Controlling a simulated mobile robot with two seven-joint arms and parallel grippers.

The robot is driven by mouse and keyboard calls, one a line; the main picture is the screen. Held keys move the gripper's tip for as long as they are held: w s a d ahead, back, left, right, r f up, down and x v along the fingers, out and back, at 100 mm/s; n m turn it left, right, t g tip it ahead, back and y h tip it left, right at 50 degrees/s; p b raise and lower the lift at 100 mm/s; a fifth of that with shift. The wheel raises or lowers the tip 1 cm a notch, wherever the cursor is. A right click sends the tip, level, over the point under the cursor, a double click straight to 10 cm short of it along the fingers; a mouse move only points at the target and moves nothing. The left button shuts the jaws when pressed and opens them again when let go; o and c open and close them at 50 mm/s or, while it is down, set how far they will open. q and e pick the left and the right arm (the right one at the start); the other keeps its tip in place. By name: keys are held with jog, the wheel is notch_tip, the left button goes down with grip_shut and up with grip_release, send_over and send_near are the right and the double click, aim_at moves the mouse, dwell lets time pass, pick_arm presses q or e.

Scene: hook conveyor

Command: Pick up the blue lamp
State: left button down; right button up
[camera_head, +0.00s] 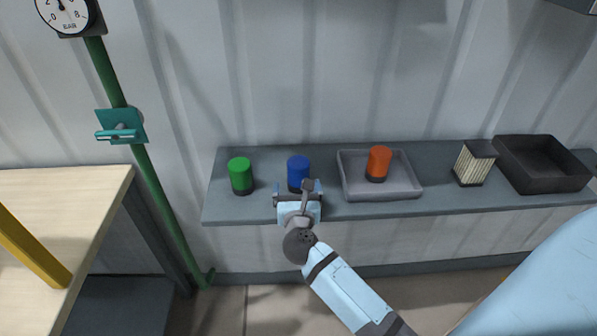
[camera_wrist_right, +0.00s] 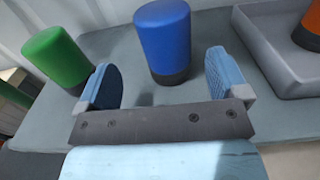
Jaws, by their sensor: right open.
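The blue lamp (camera_head: 298,170), a blue cylinder on a dark base, stands upright on the grey shelf (camera_head: 330,209). My right gripper (camera_head: 299,188) is directly in front of it in the head view and hides part of its base. In the right wrist view the blue lamp (camera_wrist_right: 163,40) stands just beyond and between the two open fingers of my right gripper (camera_wrist_right: 163,82). The fingers are apart from it and hold nothing. My left gripper does not show.
A green lamp (camera_head: 240,174) stands left of the blue one. To the right, a grey tray (camera_head: 412,190) holds an orange lamp (camera_head: 378,163). Further right are a ribbed filter-like block (camera_head: 472,166) and a black bin (camera_head: 555,181). A green pipe (camera_head: 165,205) runs at the left.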

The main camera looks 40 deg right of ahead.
aim_at(299, 177)
jog(key=shift+w+d, duration=0.35)
jog(key=shift+w, duration=0.2)
jog(key=shift+w+d+r, duration=0.25)
jog(key=x, duration=0.2)
jog(key=p+x, duration=0.1)
jog(key=shift+w+d+r, duration=0.15)
jog(key=shift+d, duration=0.3)
jog(key=shift+w+d, duration=0.2)
jog(key=shift+w, duration=0.15)
jog(key=c, duration=1.1)
jog(key=shift+c, duration=0.2)
jog(key=shift+p, duration=0.3)
